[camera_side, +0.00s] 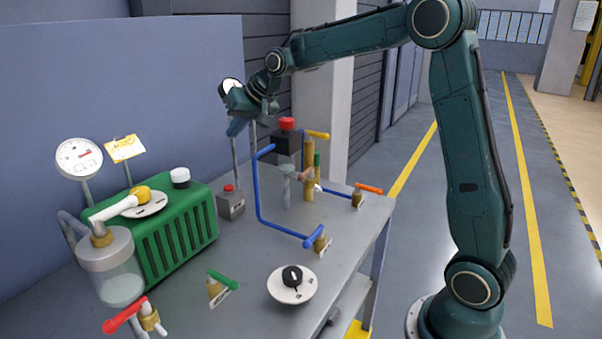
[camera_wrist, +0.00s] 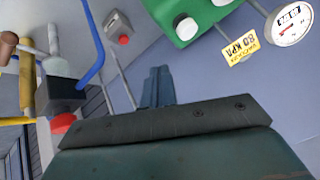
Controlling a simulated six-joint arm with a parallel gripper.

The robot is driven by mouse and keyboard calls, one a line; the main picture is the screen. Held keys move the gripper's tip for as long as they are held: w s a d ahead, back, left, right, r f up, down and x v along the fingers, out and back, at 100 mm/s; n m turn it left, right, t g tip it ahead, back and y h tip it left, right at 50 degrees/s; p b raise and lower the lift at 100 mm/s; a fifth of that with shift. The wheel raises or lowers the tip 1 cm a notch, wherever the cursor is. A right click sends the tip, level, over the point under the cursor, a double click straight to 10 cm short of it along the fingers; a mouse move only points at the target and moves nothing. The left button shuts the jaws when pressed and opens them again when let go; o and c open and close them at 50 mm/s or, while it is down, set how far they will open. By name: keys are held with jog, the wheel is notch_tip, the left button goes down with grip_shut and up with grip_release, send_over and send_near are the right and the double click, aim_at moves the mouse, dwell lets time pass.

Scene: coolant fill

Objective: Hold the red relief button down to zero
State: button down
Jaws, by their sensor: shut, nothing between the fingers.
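Two red buttons or caps show. A red cap (camera_side: 287,123) sits on top of a dark block on the bench. A smaller red button (camera_side: 229,188) sits on a low grey box (camera_side: 231,204) at the back of the bench. In the wrist view the red cap (camera_wrist: 63,123) is at the lower left and the red button (camera_wrist: 123,39) at the top. My gripper (camera_side: 236,127) is shut and empty, in the air above the grey box and left of the red cap, apart from both. Its closed fingers (camera_wrist: 158,74) show in the wrist view.
A dial gauge (camera_side: 78,157) and a yellow note (camera_side: 125,148) stand behind a green unit (camera_side: 178,240). The note (camera_wrist: 241,47) reads 80 kPa. Blue pipe (camera_side: 258,190) rises by the grey box. A second gauge (camera_side: 229,86) is partly hidden behind my gripper.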

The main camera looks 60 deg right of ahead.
aim_at(232, 187)
jog(key=w+d+f+m+t, duration=0.1)
jog(key=w+d+f+m, duration=0.1)
jog(key=w+d+f, duration=0.7)
jog(key=shift+w+f+m, duration=0.3)
jog(key=shift+w+f, duration=0.8)
jog(key=shift+w, duration=0.8)
jog(key=shift+f, duration=0.1)
jog(key=shift+f, duration=4.25)
jog(key=shift+f, duration=0.2)
jog(key=shift+f, duration=0.25)
jog(key=shift+f, duration=0.55)
